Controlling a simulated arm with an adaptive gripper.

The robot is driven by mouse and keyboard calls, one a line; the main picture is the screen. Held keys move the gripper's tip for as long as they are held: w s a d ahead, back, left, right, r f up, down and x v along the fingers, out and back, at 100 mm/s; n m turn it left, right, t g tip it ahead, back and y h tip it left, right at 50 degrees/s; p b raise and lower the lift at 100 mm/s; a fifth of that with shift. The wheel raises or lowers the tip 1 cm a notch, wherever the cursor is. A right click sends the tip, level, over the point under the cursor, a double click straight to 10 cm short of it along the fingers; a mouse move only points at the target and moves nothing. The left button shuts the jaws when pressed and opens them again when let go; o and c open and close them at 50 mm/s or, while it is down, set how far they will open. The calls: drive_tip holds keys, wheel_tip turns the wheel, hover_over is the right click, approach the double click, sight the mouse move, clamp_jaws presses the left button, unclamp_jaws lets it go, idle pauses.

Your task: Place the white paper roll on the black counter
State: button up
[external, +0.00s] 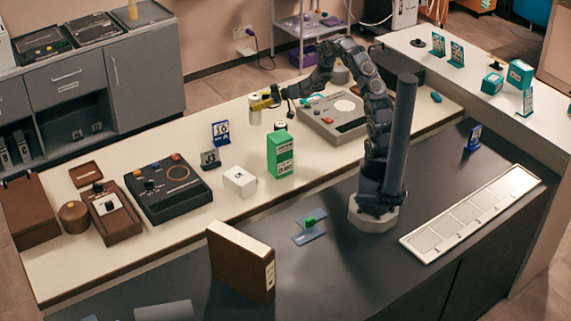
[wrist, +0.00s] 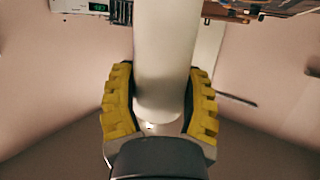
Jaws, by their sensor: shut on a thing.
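My gripper (external: 265,101) has yellow-padded fingers around the roll's upper part. In the wrist view, the pale roll (wrist: 165,60) lies between the yellow fingers (wrist: 160,105), one on each side, shut on it. The black counter (external: 350,265) runs across the foreground, in front of the white bench, with my arm's base on it.
A green box (external: 280,153) and a grey device (external: 333,117) stand near the roll on the white bench.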

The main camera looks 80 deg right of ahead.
wheel_tip(320, 180, up, 12)
drive_tip(key=shift+f, duration=0.15)
drive_tip(key=a+n+g+y, duration=0.6)
drive_tip(key=a+n+y, duration=0.25)
drive_tip(key=a, duration=2.35)
drive_tip(key=s+a+n+g+y, duration=0.25)
drive_tip(key=s+a, duration=0.25)
drive_tip(key=a, duration=0.3)
drive_tip(key=s+a+n+g+y, duration=0.1)
drive_tip(key=s+a+n+g, duration=0.2)
drive_tip(key=s+a, duration=0.3)
drive_tip(key=shift+w+a+f, duration=0.15)
drive_tip(key=shift+f, duration=3.7)
drive_tip(key=shift+w+a+f, duration=0.15)
drive_tip(key=shift+f, duration=3.65)
drive_tip(key=shift+w+a+f, duration=0.15)
drive_tip(key=shift+f, duration=3.7)
drive_tip(key=shift+f, duration=0.1)
drive_tip(key=o, duration=1.1)
